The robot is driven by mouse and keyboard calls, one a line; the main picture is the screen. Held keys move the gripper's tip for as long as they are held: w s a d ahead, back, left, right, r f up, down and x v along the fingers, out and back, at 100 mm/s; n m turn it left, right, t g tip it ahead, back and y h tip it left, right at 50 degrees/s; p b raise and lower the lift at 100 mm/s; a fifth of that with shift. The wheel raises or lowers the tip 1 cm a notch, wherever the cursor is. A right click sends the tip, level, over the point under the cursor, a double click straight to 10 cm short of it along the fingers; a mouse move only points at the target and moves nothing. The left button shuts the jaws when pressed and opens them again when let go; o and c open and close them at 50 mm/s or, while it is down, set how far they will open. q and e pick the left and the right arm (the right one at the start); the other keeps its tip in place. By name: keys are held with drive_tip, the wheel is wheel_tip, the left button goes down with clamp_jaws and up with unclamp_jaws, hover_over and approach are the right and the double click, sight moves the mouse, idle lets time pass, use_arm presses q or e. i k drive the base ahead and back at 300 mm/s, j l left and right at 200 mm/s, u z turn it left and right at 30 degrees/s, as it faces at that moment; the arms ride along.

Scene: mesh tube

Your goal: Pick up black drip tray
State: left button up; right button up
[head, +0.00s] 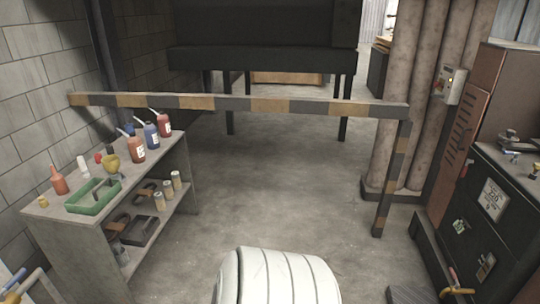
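A black drip tray (139,231) appears to be the dark, shallow, open tray on the lower shelf of the grey shelf unit at the left. It lies under the top board, beside a dark curved item (117,224) and several small cans (168,189). Its far side is partly shaded. Neither of my grippers can be made out in the head view, so nothing is seen touching the tray.
The grey shelf unit (160,155) carries a green tray (78,204) and several bottles on top. A striped barrier (300,107) crosses behind it. A dark cabinet (480,200) stands at the right. The middle floor (270,190) is clear.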

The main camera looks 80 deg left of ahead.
sight(140, 231)
drive_tip(key=u, duration=3.85)
drive_tip(key=i+l+u, duration=0.15)
drive_tip(key=i+l, duration=0.4)
drive_tip(key=l, duration=0.15)
